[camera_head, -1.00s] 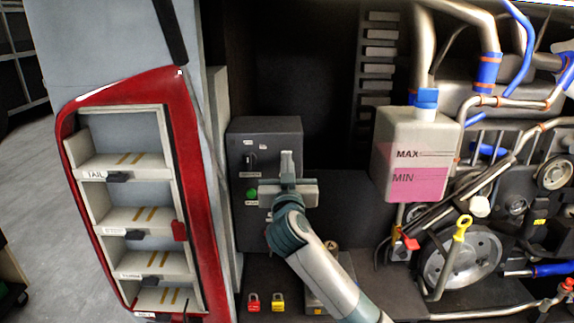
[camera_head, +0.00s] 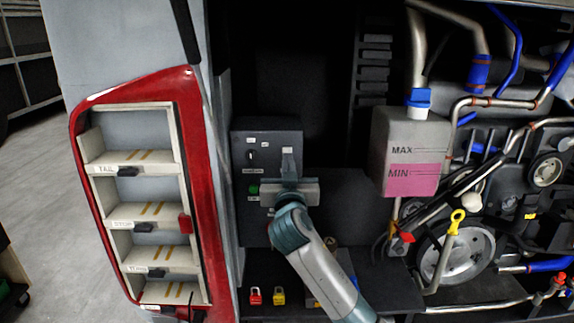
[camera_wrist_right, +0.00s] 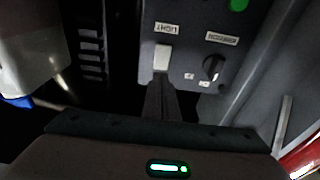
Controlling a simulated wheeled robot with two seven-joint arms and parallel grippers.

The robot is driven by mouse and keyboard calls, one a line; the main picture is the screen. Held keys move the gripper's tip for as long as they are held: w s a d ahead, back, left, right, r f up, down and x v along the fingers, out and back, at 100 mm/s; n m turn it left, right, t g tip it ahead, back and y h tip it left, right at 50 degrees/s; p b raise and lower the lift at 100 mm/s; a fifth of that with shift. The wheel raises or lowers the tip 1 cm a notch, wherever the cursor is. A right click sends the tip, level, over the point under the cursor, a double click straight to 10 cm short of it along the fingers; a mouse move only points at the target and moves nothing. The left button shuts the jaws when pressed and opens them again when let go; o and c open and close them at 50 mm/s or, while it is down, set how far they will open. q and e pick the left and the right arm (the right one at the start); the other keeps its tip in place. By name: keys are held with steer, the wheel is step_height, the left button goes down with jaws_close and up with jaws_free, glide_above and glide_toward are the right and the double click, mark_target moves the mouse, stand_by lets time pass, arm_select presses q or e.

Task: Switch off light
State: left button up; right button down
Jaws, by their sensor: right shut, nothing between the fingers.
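The light switch is a pale rocker (camera_wrist_right: 161,57) under a LIGHT label on the dark control box (camera_head: 262,133). The label reads upside down in the right wrist view. My right gripper (camera_wrist_right: 160,82) is shut and empty, its fingertips at the near edge of the rocker. I cannot tell whether they touch it. In the head view my right gripper (camera_head: 288,172) is in front of the box's right half and hides part of it. My left gripper is not in view.
Beside the switch are a black rotary knob (camera_head: 250,156) and a green button (camera_head: 253,189). Red (camera_head: 255,296) and yellow (camera_head: 279,295) padlocks stand below the box. A fluid tank (camera_head: 410,150) and engine pipes are at right, a red-framed lamp housing (camera_head: 205,190) at left.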

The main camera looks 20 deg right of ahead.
steer(key=s+a+r+b, duration=0.1)
steer(key=s+b, duration=0.3)
steer(key=s, duration=0.6)
steer(key=shift+a+r, duration=0.2)
steer(key=shift+a, duration=0.7)
